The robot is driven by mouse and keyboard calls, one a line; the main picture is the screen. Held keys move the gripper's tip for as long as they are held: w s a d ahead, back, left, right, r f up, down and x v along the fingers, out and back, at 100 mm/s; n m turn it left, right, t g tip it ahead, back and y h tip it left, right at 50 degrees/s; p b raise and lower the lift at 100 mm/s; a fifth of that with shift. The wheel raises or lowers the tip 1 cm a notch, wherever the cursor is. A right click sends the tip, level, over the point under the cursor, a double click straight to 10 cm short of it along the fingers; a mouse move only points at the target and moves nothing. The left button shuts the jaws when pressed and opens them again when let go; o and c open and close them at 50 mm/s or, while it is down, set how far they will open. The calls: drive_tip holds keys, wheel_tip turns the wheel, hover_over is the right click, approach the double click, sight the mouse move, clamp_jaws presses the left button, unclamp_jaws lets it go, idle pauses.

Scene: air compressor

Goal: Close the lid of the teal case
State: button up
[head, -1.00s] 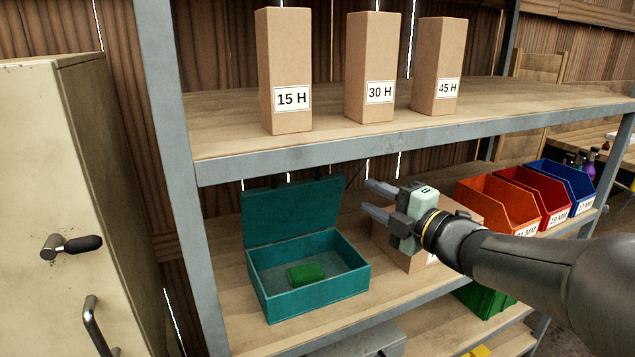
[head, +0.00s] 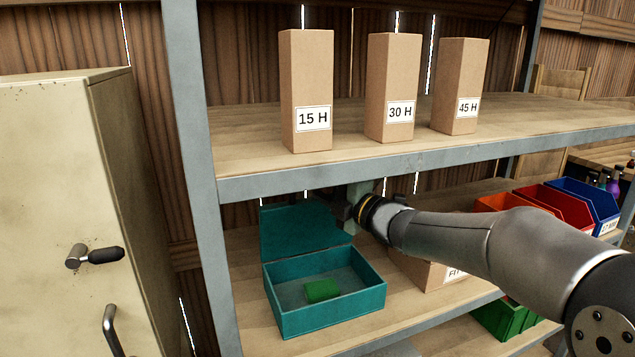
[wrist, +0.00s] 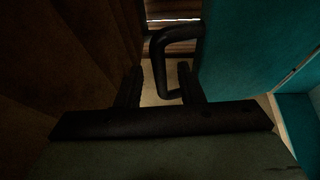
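The teal case (head: 335,312) sits on the middle shelf with its lid (head: 290,232) standing open at the back. A green block (head: 322,290) lies inside. My gripper (wrist: 160,86) is at the lid's right edge, under the upper shelf; its fingers are hidden in the head view. In the wrist view the two fingers are apart, with a black handle loop (wrist: 178,34) in front of and partly between them. The lid's teal face (wrist: 255,45) fills the right side there. I cannot tell whether the fingers touch the handle.
The upper shelf edge (head: 420,158) runs just above my gripper, and wooden wall boards (wrist: 50,60) are close by. A cardboard box (head: 432,270) stands right of the case under my arm. Orange, red and blue bins (head: 585,205) stand further right.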

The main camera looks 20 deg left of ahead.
drive_tip(key=shift+x, duration=1.1)
clamp_jaws()
drive_tip(key=shift+f, duration=0.1)
